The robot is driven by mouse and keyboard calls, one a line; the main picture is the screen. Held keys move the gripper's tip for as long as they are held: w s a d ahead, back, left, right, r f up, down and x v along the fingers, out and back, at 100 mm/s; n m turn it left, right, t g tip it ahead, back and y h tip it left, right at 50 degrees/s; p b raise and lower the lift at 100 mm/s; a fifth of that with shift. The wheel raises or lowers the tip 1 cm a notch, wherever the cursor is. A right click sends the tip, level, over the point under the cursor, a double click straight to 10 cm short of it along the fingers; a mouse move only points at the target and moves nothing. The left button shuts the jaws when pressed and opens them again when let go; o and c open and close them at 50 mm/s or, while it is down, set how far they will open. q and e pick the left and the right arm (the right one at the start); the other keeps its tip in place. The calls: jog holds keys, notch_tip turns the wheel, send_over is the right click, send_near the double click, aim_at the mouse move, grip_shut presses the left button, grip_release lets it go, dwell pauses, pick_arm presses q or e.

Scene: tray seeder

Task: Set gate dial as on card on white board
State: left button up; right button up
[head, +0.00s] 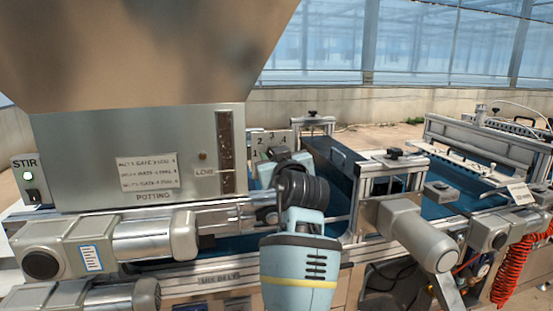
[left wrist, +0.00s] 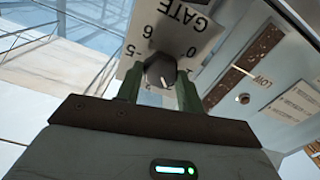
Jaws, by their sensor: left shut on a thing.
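In the left wrist view the plate (left wrist: 200,30) reads GATE, with figures around a dark round knob (left wrist: 160,70). My left gripper (left wrist: 159,82) is shut on this knob, one green finger on each side. I cannot tell surely which figure the knob points to. A pale card (head: 147,171) with several printed lines is on the metal panel; its small text is unclear. My right gripper is out of view.
The hopper (head: 160,45) overhangs the panel at upper left. A STIR switch box (head: 30,178) is at far left. Motors (head: 155,237) and the frame rail stand below the panel. A dark side wall (head: 330,165) of the blue belt is close right of my gripper.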

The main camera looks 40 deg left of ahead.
pick_arm(q)
jog(key=shift+r, duration=0.1)
jog(key=o, duration=0.8)
jog(key=shift+o, duration=0.9)
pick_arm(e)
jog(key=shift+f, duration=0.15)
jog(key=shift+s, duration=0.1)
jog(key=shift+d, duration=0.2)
